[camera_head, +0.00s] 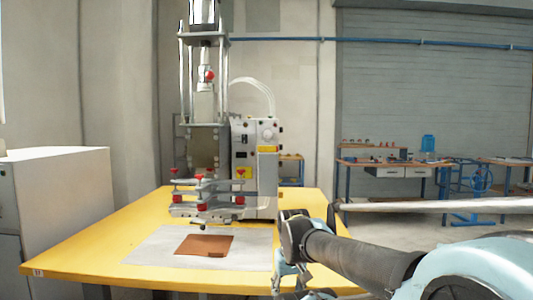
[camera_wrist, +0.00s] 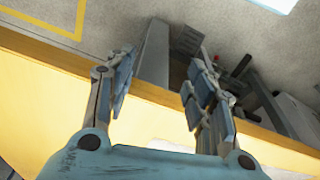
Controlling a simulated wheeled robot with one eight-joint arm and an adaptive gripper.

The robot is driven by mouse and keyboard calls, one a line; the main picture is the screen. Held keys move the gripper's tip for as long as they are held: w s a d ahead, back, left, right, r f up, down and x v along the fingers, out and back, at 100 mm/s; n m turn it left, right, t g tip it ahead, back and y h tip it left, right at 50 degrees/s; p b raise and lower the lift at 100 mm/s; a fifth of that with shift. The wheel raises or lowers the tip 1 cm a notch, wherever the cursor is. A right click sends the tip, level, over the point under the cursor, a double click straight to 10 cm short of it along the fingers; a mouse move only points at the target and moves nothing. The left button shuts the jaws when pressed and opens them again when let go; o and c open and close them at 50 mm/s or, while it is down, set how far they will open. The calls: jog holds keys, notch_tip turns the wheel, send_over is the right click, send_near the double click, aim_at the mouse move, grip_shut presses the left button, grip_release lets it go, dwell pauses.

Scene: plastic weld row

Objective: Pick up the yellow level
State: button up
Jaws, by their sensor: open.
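I cannot make out a yellow level in either view. My gripper (camera_wrist: 160,78) is open in the wrist view, with its two blue-grey fingers apart and nothing seen between them. It is by the edge of the yellow table (camera_wrist: 50,105). In the head view my arm comes in from the lower right and reaches the table's right front edge. It hides part of the table there.
A press machine (camera_head: 263,160) with red knobs stands on the yellow table (camera_head: 95,252). A brown square piece (camera_head: 204,245) lies on a pale sheet (camera_head: 150,245) before it. A white cabinet (camera_head: 60,190) is at left. Workbenches (camera_head: 390,172) stand far behind.

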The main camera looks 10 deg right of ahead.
dwell(0.4)
jog(key=shift+s+r, duration=0.2)
jog(key=shift+r, duration=0.05)
jog(key=shift+c, duration=0.5)
notch_tip(320, 180, up, 58)
jog(key=r+m+g, duration=0.1)
jog(key=m+g, duration=0.1)
jog(key=m, duration=1.8)
send_over(268, 149)
jog(key=w, duration=0.2)
jog(key=shift+m, duration=0.3)
jog(key=f, duration=1.2)
jog(key=shift+w+d+f, duration=0.1)
jog(key=shift+d+f, duration=0.15)
jog(key=f, duration=0.4)
jog(key=shift+s+a, duration=0.15)
jog(key=shift+s, duration=0.25)
jog(key=shift+f, duration=0.7)
